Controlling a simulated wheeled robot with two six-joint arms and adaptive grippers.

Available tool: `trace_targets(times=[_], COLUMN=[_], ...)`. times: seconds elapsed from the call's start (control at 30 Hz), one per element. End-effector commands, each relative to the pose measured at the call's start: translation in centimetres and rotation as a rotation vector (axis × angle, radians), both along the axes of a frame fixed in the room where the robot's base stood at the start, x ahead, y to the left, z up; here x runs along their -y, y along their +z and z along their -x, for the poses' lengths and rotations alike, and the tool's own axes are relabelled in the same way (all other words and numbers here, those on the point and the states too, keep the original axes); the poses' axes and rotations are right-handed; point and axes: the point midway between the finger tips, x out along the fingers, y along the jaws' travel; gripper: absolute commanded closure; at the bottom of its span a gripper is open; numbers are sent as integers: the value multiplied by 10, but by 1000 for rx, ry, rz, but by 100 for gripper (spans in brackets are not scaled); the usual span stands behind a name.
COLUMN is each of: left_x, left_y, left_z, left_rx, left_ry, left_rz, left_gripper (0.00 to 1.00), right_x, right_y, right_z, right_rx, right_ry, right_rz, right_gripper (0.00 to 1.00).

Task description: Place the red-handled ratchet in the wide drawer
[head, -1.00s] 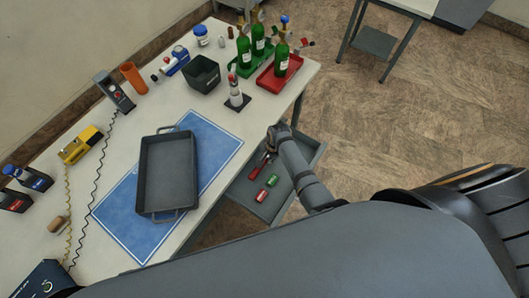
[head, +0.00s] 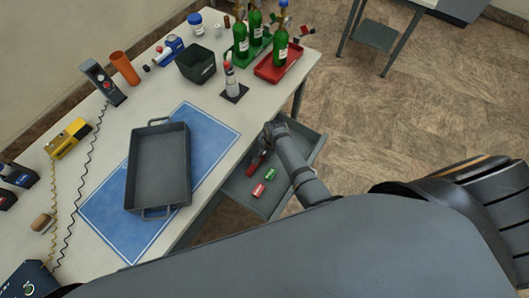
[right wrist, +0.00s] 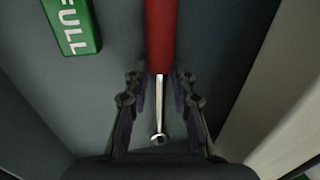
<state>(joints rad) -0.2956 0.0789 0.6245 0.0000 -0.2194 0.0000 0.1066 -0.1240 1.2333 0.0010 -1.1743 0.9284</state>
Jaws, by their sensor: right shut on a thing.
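The red-handled ratchet (head: 256,163) is at the open grey drawer (head: 236,184) under the table's front edge. My right gripper (head: 264,149) reaches over the drawer and is shut on the ratchet. In the right wrist view the red handle (right wrist: 161,35) runs up from between the fingers (right wrist: 158,105), and the bright metal shaft points down toward the palm. Whether the ratchet touches the drawer floor is unclear. My left gripper is out of view.
A green tag (head: 270,174) and a red tag (head: 258,190) lie in the drawer; the green one, reading FULL, shows beside the handle in the right wrist view (right wrist: 72,24). A grey tray (head: 160,165) sits on a blue mat (head: 208,128). Green bottles (head: 280,47) stand at the back.

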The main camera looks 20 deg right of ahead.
Motion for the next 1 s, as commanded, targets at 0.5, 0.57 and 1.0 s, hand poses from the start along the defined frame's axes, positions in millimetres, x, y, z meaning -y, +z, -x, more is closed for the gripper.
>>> trace_targets(times=[0.5,0.57,1.0], left_x=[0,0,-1], left_y=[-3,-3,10], left_z=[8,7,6], left_rx=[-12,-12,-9], left_ry=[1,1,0], left_rz=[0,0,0], left_gripper=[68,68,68], right_x=[2,2,6], right_y=[-7,-7,44], right_z=[3,3,8], right_rx=[-6,-5,0], right_ry=[1,1,-1], right_rz=[6,5,4], right_gripper=[53,53,53])
